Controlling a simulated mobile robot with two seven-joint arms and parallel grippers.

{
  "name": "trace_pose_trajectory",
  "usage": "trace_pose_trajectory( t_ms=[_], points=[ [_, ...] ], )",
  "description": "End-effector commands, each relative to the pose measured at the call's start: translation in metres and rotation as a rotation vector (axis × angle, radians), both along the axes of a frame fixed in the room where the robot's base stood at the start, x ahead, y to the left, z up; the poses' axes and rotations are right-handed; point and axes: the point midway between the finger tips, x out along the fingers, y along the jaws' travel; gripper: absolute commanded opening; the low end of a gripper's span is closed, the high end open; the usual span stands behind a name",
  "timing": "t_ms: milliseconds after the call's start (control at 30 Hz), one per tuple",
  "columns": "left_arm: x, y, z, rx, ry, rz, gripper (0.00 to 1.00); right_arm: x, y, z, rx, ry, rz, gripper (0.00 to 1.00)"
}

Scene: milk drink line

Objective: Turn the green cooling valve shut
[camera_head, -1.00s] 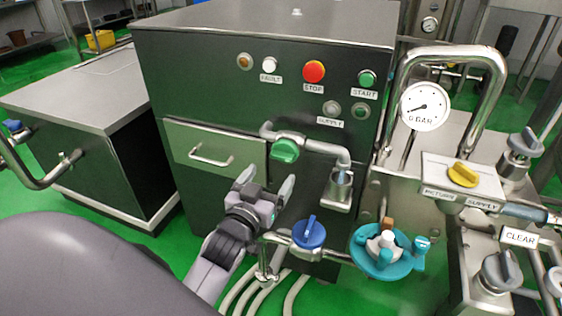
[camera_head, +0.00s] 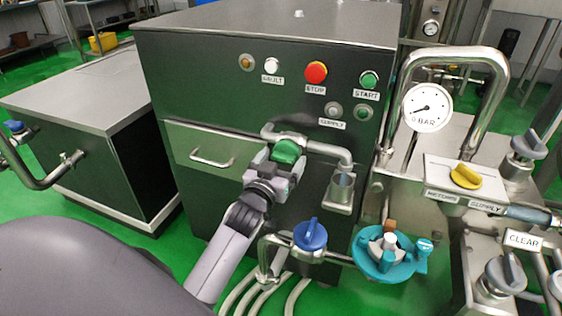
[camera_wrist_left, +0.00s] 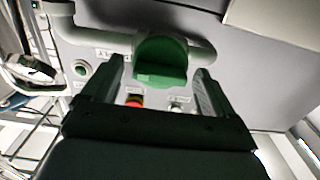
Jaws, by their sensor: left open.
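The green cooling valve (camera_head: 287,150) is a round green knob on a steel pipe across the front of the dark cabinet. In the left wrist view the green valve (camera_wrist_left: 161,62) shows its raised grip bar between my fingers. My left gripper (camera_head: 279,158) is at the valve, its jaws open with one finger on either side of the knob. In the left wrist view the left gripper (camera_wrist_left: 160,82) has visible gaps between its fingers and the knob. The fingertips are partly hidden behind the knob in the head view. My right gripper is not in view.
A blue valve (camera_head: 310,235) and a teal fitting (camera_head: 386,254) sit below and to the right. A red stop button (camera_head: 316,72) is above. A drawer handle (camera_head: 211,160) is to the left.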

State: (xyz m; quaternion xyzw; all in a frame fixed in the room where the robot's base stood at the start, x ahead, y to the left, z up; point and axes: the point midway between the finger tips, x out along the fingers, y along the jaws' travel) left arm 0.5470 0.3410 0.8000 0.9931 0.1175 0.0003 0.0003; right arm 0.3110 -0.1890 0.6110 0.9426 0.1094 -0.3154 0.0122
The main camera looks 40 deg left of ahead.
Motion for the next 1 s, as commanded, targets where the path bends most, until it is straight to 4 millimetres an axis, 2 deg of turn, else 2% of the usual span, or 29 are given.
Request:
trace_pose_trajectory(
  t_ms=[67, 233, 667, 1000],
  points=[
    [0.0, 0.0, 0.0, 0.0, 0.0, 0.0, 0.87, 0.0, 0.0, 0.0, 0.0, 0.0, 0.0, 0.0],
    [0.0, 0.0, 0.0, 0.0, 0.0, 0.0, 0.36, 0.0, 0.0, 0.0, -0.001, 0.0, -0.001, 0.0],
    [-0.001, 0.0, 0.0, 0.067, 0.019, 0.0, 0.36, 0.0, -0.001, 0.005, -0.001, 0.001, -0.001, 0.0],
    [-0.001, 0.0, 0.001, 0.319, 0.08, -0.001, 0.36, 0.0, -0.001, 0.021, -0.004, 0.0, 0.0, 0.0]
  ],
)
